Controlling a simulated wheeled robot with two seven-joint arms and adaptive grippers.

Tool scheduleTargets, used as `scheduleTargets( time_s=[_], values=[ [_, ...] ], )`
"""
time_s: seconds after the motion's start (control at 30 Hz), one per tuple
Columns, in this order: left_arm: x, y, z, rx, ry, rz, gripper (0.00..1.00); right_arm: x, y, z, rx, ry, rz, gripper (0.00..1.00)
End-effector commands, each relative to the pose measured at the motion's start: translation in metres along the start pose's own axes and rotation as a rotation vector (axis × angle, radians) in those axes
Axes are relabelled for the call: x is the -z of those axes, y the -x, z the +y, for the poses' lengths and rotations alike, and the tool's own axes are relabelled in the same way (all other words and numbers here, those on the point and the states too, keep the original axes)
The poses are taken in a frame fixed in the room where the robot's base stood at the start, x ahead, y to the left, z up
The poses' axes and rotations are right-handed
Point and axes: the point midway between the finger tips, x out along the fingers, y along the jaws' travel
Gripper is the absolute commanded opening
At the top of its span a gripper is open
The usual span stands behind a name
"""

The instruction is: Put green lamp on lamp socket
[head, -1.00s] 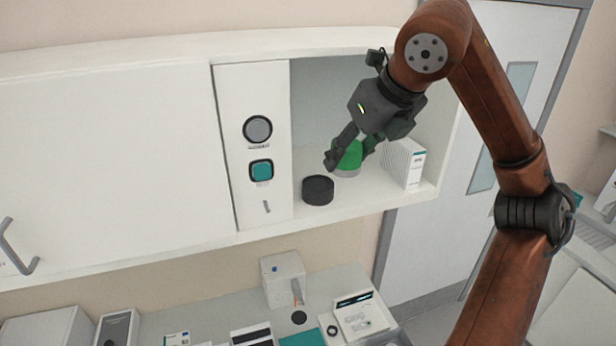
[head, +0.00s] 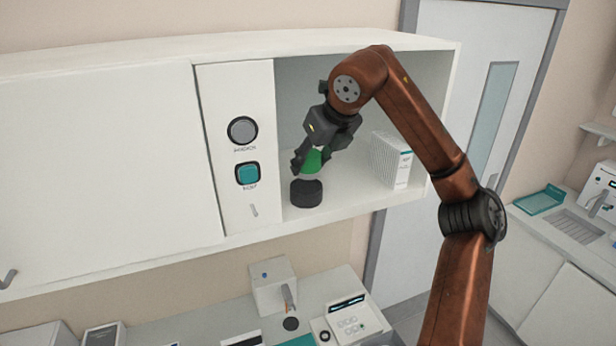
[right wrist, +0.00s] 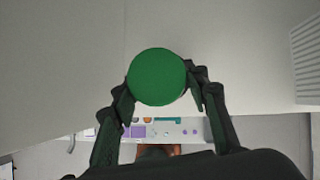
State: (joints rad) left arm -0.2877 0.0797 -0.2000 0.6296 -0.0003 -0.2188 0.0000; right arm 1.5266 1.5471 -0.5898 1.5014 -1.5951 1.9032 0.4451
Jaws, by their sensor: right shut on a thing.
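The green lamp (head: 313,161) is between the fingers of my right gripper (head: 311,160), which is shut on it. It is held up inside the open cabinet, close above the black round socket (head: 306,193) on the cabinet floor. In the head view the lamp's lower part is close to the socket's top; I cannot tell whether they touch. In the right wrist view the lamp's round green top (right wrist: 157,77) fills the space between the two fingers, and the socket is hidden. My left gripper is not in view.
A white ribbed box (head: 391,160) stands to the right on the cabinet floor. The panel on the left has a grey round button (head: 242,130) and a teal button (head: 247,173). A counter (head: 215,325) with several devices lies below.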

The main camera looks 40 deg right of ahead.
Motion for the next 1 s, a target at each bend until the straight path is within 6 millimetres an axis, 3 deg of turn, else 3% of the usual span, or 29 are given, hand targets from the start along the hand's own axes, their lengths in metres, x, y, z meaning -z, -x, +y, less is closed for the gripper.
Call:
scheduleTargets(
  time_s=[0.23, 0.5, 0.87, 0.9, 1.0],
  values=[
    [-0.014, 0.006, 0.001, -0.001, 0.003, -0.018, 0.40, -0.003, -0.022, -0.002, -0.001, 0.001, 0.001, 0.17],
    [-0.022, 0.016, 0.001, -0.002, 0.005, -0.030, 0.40, 0.013, -0.046, -0.003, 0.000, 0.001, 0.001, 0.17],
    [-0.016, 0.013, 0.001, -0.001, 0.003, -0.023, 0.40, 0.015, -0.050, -0.002, -0.002, 0.001, -0.001, 0.17],
    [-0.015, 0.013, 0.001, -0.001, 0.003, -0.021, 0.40, 0.014, -0.049, -0.002, -0.001, 0.001, -0.001, 0.45],
    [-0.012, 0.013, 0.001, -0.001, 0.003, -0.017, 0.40, 0.014, -0.049, -0.002, -0.001, 0.001, -0.001, 0.52]
  ],
)
